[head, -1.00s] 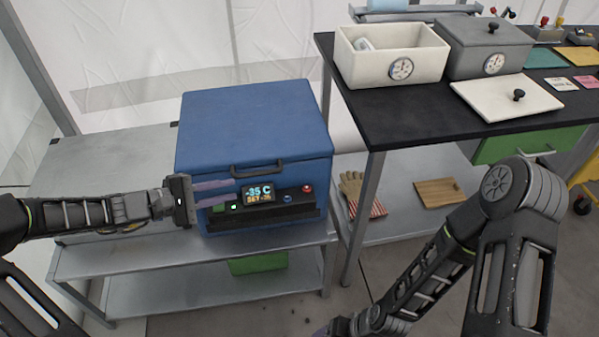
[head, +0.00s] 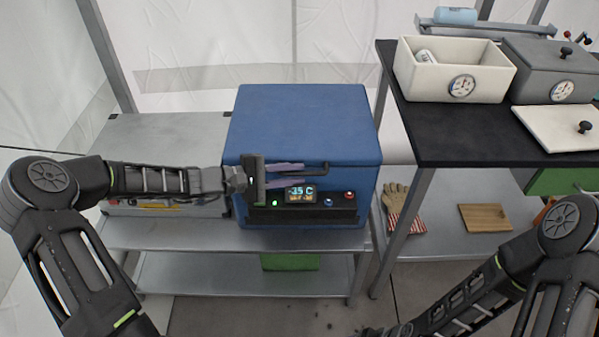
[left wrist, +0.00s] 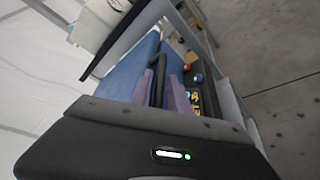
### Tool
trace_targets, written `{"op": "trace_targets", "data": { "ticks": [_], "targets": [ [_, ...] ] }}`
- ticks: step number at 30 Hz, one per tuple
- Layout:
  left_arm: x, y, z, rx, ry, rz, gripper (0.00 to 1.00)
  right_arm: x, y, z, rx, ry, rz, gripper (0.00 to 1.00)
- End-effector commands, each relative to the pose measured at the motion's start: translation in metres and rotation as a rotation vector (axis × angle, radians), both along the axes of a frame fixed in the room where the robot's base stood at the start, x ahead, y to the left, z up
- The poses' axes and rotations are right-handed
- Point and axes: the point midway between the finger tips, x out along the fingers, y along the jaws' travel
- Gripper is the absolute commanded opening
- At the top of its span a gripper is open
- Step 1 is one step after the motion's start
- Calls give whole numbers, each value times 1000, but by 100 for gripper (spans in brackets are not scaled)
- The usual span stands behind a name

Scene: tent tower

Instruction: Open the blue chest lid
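The blue chest (head: 300,125) stands on a metal table with its lid down. A dark bar handle (head: 326,169) is on its upper front; it also shows in the left wrist view (left wrist: 161,68). Below it are a lit display (head: 301,193) and a dark panel with coloured buttons. My left gripper (head: 305,177) is at the chest front, its two purple fingers apart, one above the other. In the left wrist view the handle appears between the parted fingers, without visible grip. The fingers hide part of the handle in the head view. My right gripper is outside the frames.
A black-topped table (head: 450,140) stands to the right with a white open box (head: 450,80), a grey lidded box (head: 555,70) and a white lid (head: 560,128). Gloves (head: 398,207) and a wooden board (head: 485,217) lie on its lower shelf.

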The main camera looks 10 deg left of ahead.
Motion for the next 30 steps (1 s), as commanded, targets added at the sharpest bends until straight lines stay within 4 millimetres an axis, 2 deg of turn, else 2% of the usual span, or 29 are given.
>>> {"op": "trace_targets", "data": {
  "ticks": [5, 13, 21, 30],
  "targets": [
    [9, -14, -3, 0, 0, -1, 22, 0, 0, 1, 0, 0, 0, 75],
    [10, -15, -4, 1, 1, -1, 22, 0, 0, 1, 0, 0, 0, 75],
    [10, -15, -4, 1, 1, -1, 1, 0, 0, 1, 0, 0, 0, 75],
    [10, -14, -4, 1, 1, -1, 0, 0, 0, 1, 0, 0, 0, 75]
  ]
}}
